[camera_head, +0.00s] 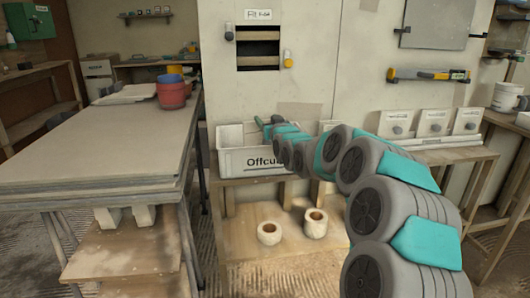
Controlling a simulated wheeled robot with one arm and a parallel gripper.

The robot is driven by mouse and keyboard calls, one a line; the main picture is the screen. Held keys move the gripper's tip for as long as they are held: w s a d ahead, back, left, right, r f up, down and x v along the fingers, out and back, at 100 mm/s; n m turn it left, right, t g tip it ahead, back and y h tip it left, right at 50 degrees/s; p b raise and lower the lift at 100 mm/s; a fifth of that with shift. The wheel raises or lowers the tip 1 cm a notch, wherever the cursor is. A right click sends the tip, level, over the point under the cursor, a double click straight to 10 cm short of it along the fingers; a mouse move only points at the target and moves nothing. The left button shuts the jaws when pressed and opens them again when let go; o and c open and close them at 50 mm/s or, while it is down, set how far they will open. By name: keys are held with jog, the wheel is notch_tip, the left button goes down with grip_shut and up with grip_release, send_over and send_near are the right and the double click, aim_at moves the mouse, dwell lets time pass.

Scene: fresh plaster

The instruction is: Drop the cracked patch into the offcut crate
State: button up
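The offcut crate (250,161) is a pale open box, lettered "Offcu…" on its front, on a low wooden bench. My arm reaches in from the lower right and crosses in front of the crate's right part. My gripper (265,122) is small in view, above the crate's rim. I cannot tell whether its fingers are open or shut, or whether it holds anything. I cannot make out a cracked patch for certain. A tan rectangle (300,112) shows just behind my arm, seemingly against the wall. The crate's inside is mostly hidden.
A wall opening (258,48) shows wooden laths, with knobs beside it. Several white panels with grey knobs (397,124) stand on the right bench. A large board-topped table (100,145) fills the left, with red and blue buckets (173,92). Two ring-shaped pieces (269,233) sit below the crate.

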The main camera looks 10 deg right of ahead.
jog(key=shift+o, duration=0.4)
jog(key=s+b, duration=0.1)
jog(key=s, duration=0.6)
jog(key=shift+s+d, duration=0.4)
jog(key=shift+d, duration=0.05)
jog(key=s+a+f+g+h, duration=0.1)
jog(key=s+a+f+g, duration=0.1)
jog(key=s+f+g, duration=0.65)
jog(key=s+a+f+g, duration=0.1)
jog(key=s+f, duration=0.5)
jog(key=s, duration=0.8)
jog(key=s+f+g, duration=0.2)
jog(key=s+g, duration=0.1)
jog(key=s, duration=0.8)
jog(key=s+d+f+m+g, duration=0.1)
jog(key=s+f+g, duration=0.2)
jog(key=s, duration=0.9)
jog(key=s+f+g+h, duration=0.1)
jog(key=s+g, duration=0.3)
jog(key=s, duration=0.7)
jog(key=shift+s+d+f, duration=0.3)
jog(key=shift+f, duration=0.4)
